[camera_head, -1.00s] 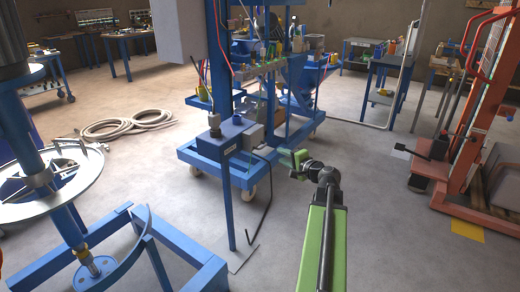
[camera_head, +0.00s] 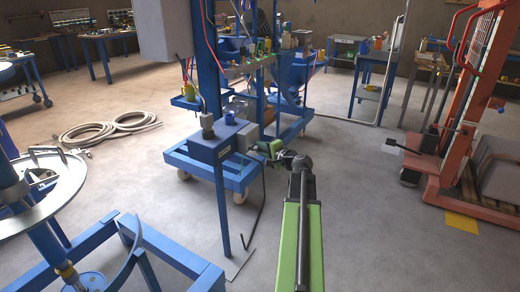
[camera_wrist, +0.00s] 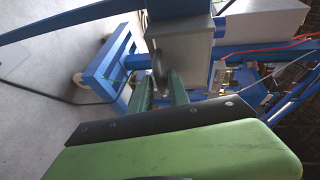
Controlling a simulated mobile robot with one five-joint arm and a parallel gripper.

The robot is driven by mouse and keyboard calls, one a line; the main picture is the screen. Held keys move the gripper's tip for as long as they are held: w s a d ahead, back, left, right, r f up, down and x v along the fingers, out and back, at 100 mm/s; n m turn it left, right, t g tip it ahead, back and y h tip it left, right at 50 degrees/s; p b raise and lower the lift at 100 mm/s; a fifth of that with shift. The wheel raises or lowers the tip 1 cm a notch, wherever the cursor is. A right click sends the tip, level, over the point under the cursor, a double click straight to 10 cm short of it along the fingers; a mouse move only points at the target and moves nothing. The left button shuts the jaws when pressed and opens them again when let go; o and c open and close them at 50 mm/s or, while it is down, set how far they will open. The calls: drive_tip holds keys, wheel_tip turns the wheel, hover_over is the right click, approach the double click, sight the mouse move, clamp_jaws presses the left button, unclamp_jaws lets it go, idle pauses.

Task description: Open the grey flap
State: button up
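The grey box (camera_head: 246,138), which may carry the grey flap, is fixed to the right side of a blue control box (camera_head: 212,148) on a blue post. In the wrist view a grey box face (camera_wrist: 183,48) stands just beyond my fingers, with a small dark curved part (camera_wrist: 158,66) in front of it. I cannot make out a flap edge clearly. My gripper (camera_head: 268,149) is just right of the grey box. In the wrist view its two green fingers (camera_wrist: 161,90) are apart, with a gap and nothing clearly held; contact with the dark part cannot be told.
A blue wheeled frame (camera_head: 190,168) stands behind the post. A black cable (camera_head: 262,205) hangs to the floor. A round metal table (camera_head: 60,190) and blue floor beams (camera_head: 165,250) are at lower left. An orange lifter (camera_head: 470,110) stands right. Floor between is clear.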

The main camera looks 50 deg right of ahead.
clamp_jaws()
idle(1.1)
